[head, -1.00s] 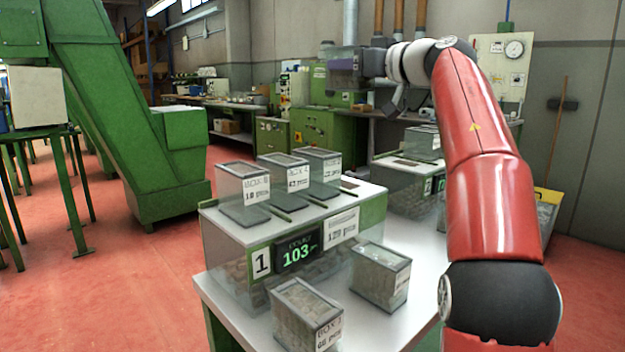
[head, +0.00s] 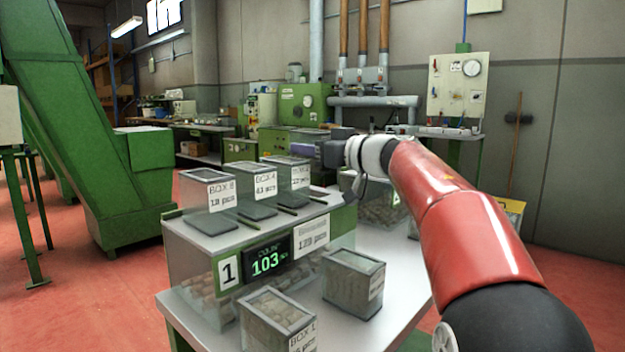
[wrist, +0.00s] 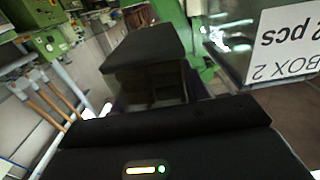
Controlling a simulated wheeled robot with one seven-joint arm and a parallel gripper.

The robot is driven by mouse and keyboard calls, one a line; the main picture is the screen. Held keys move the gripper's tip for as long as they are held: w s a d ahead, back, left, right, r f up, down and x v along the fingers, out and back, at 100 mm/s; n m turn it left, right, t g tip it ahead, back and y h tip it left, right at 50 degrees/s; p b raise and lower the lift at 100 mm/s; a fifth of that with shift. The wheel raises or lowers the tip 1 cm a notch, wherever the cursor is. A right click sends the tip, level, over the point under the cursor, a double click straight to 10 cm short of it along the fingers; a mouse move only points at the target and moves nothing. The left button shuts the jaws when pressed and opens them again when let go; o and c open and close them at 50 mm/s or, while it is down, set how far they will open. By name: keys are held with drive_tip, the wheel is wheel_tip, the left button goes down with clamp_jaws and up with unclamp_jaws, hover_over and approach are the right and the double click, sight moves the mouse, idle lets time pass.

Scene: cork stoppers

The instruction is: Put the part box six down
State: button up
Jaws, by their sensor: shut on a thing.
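My gripper (head: 325,152) is low beside the row of boxes on the station 1 counter, just right of the box marked BOX 2 (head: 287,173). In the wrist view it is shut on a part box (wrist: 146,62) with a dark lid and smoky sides. No label shows on the held box, so its number cannot be read. BOX 2 is close at the right in the wrist view (wrist: 270,45). Whether the held box touches the counter (head: 182,232) cannot be told.
Two more labelled boxes, BOX 4 (head: 252,188) and another (head: 207,200), stand in the row on dark pads. A count display (head: 268,257) reads 103. Two cork-filled boxes (head: 353,283) (head: 278,318) stand on the white table in front.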

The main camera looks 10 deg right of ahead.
sight(314, 168)
drive_tip(key=shift+f+b, duration=0.9)
drive_tip(key=shift+f, duration=1.3)
drive_tip(key=shift+f, duration=0.15)
drive_tip(key=o, duration=1.1)
drive_tip(key=shift+s+d, duration=0.1)
drive_tip(key=v, duration=1.1)
drive_tip(key=shift+s+d, duration=0.2)
drive_tip(key=shift+s, duration=0.1)
